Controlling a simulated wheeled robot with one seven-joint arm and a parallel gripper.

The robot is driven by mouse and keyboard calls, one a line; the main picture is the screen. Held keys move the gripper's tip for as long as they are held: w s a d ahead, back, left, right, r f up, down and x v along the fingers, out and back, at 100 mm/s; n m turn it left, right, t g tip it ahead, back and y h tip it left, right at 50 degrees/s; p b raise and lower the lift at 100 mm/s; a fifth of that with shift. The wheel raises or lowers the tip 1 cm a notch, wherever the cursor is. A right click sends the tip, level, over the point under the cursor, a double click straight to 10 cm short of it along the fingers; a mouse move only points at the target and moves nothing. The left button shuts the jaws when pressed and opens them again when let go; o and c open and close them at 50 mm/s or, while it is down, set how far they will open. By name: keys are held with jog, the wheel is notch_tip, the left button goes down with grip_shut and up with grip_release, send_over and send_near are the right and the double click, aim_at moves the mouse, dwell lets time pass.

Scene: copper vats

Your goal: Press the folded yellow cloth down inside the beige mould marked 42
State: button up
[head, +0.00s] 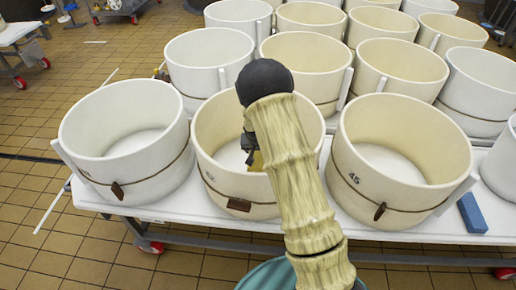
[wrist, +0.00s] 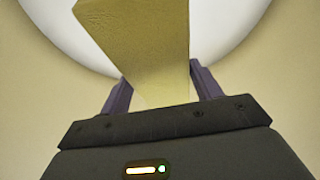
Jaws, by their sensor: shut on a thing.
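The beige mould (head: 207,135) at the front middle has a dark mark on its outer wall, partly hidden and too small to read surely. My arm reaches over it from the front. My gripper (head: 252,158) is inside the mould's opening, mostly hidden behind my arm. A bit of the folded yellow cloth (head: 257,163) shows at the gripper. In the wrist view, my gripper (wrist: 160,85) is shut on the yellow cloth (wrist: 143,45), which stands out beyond the two purple fingers. The mould's white floor (wrist: 225,30) lies beyond it; I cannot tell whether the cloth touches it.
A mould marked 45 (head: 400,195) stands close on the right and a whiter mould (head: 120,165) close on the left. More moulds fill the table behind. A blue block (head: 472,213) lies at the white table's (head: 250,228) front right. The tiled floor at left is mostly clear.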

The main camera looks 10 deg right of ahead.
aim_at(257, 160)
jog(key=shift+f+b, duration=2.8)
jog(key=shift+f, duration=1.95)
jog(key=shift+f+b, duration=0.5)
jog(key=shift+f, duration=0.35)
jog(key=shift+s+f, duration=0.15)
jog(key=o, duration=1.2)
jog(key=shift+r, duration=0.4)
jog(key=p+v, duration=0.2)
jog(key=v, duration=0.9)
jog(key=shift+s+a, duration=0.1)
jog(key=shift+s, duration=0.05)
jog(key=shift+r, duration=0.1)
